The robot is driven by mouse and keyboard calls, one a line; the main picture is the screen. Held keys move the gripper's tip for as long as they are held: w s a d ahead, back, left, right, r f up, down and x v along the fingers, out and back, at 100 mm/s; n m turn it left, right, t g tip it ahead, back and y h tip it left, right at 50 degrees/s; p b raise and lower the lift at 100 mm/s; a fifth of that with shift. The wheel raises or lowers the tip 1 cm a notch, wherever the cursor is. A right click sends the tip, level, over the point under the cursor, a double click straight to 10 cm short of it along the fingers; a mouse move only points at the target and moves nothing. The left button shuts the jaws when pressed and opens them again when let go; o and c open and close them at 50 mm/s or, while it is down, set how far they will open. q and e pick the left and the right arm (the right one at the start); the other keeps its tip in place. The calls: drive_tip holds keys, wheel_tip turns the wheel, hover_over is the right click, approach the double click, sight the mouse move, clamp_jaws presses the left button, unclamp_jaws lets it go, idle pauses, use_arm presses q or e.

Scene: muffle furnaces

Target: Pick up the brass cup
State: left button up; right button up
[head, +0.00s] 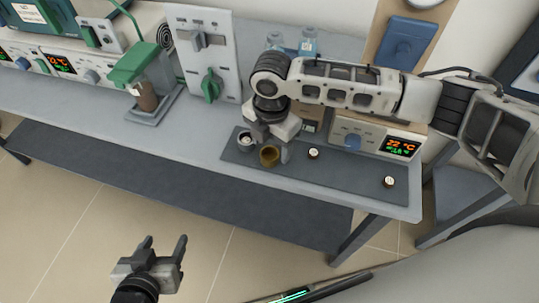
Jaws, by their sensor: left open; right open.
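The brass cup (269,157) stands on a dark mat (340,179) on the bench. My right gripper (271,149) is open above and behind the cup, its fingers pointing down. One finger comes down just right of the cup; I cannot tell whether it touches the cup. The gripper partly hides the cup's far side. My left gripper (162,250) is open and empty, low in front of the bench, above the floor.
A grey cup (245,141) stands close left of the brass cup. Two small white-topped items, one nearer (314,154) and one farther right (389,182), are on the mat. A furnace panel (375,141) reading 22 °C stands behind. The bench's left front is clear.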

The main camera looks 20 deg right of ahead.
sight(270, 157)
wheel_tip(270, 157, down, 2)
drive_tip(key=shift+f, duration=0.2)
drive_tip(key=c, duration=1.1)
drive_tip(key=shift+r, duration=0.1)
